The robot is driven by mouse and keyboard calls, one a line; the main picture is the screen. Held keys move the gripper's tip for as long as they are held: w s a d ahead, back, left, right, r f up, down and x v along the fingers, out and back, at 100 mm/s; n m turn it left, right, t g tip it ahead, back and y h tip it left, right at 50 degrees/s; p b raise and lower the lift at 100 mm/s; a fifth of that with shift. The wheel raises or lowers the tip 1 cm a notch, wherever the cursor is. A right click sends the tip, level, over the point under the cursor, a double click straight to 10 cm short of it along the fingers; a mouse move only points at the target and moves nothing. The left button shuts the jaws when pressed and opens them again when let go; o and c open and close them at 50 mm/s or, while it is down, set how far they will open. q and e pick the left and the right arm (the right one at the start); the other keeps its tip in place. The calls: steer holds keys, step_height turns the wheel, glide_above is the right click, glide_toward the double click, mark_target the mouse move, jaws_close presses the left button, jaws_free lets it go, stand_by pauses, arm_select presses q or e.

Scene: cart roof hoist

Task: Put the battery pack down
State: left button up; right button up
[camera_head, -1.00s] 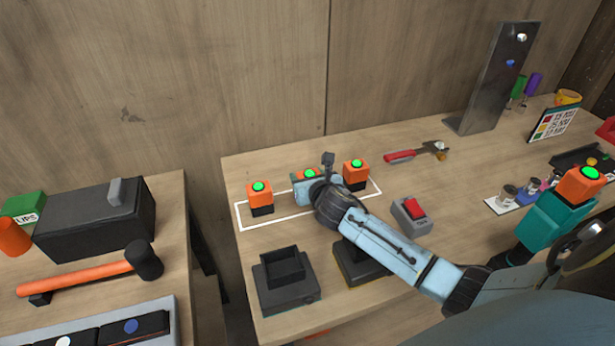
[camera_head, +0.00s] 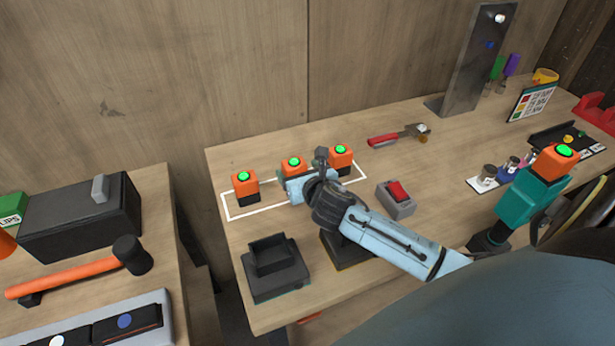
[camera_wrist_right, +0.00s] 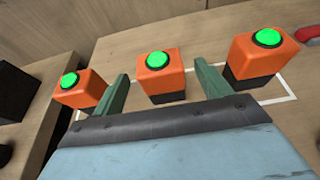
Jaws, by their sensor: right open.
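Three orange battery packs with green round tops stand in a row in the white outlined rectangle (camera_head: 232,216): the left pack (camera_head: 245,185), the middle pack (camera_head: 293,166) and the right pack (camera_head: 340,156). My right gripper (camera_wrist_right: 163,88) is open, in front of the middle pack (camera_wrist_right: 160,78). In the wrist view one finger shows on each side of that pack, with gaps between. The middle pack's lower front is partly hidden by my gripper in the head view. A teal tool (camera_head: 527,196) at the right carries another orange pack (camera_head: 556,161) on top. My left gripper is not in view.
A dark, empty holder (camera_head: 274,268) stands at the bench's near left. A red-switch box (camera_head: 396,199) is right of the outline, with a red-handled wrench (camera_head: 398,136) behind. A side table holds a hammer (camera_head: 75,275) and black box (camera_head: 80,215).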

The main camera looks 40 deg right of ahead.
steer(key=v, duration=0.6)
steer(key=shift+s+p, duration=0.2)
steer(key=shift+p, duration=0.1)
steer(key=shift+r, duration=0.15)
